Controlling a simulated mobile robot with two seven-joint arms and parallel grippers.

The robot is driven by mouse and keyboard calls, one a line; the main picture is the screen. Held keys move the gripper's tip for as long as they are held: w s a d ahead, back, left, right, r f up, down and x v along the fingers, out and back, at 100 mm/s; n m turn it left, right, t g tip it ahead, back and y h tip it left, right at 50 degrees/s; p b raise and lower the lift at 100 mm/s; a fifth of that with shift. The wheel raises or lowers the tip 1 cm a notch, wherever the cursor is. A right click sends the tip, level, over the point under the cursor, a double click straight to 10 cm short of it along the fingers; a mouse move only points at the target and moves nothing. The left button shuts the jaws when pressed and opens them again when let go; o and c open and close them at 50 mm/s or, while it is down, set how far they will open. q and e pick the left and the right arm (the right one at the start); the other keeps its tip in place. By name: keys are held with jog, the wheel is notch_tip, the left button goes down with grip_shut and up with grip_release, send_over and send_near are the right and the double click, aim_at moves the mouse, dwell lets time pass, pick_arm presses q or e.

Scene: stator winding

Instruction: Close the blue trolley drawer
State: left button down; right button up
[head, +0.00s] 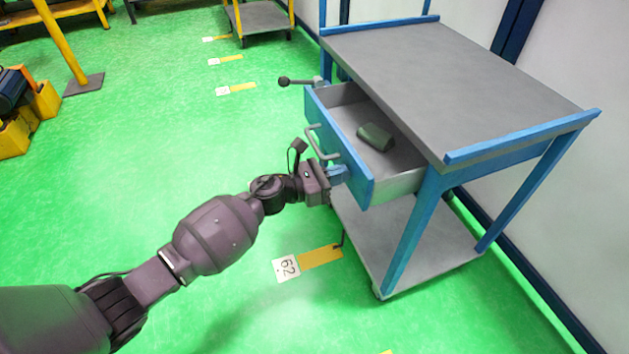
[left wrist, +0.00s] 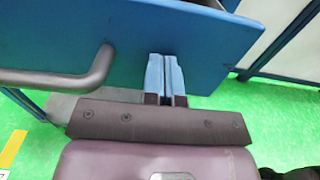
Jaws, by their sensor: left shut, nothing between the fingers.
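The blue trolley (head: 440,85) stands at the right in the head view, with a grey top and a lower shelf. Its drawer (head: 362,172) is pulled out to the left and holds a dark green object (head: 375,137). The drawer has a grey bar handle (head: 321,141), which also shows in the left wrist view (left wrist: 70,78). My left gripper (head: 338,174) is shut and empty, its blue fingertips (left wrist: 165,72) at the lower part of the drawer front, beside the handle. I cannot tell whether they touch the panel. My right gripper is not in view.
A dark round knob on a rod (head: 284,81) sticks out by the drawer's far side. Another trolley (head: 258,18) stands at the back. Yellow bins (head: 30,112) are at the far left.

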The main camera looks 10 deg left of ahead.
aim_at(388, 171)
pick_arm(q)
jog(key=b+x, duration=0.1)
jog(key=x, duration=0.3)
jog(key=b+x, duration=0.1)
jog(key=x, duration=0.3)
jog(key=b+x, duration=0.1)
jog(key=x, duration=0.4)
jog(key=shift+f, duration=0.25)
jog(key=shift+w+d+r, duration=0.1)
jog(key=shift+r, duration=0.25)
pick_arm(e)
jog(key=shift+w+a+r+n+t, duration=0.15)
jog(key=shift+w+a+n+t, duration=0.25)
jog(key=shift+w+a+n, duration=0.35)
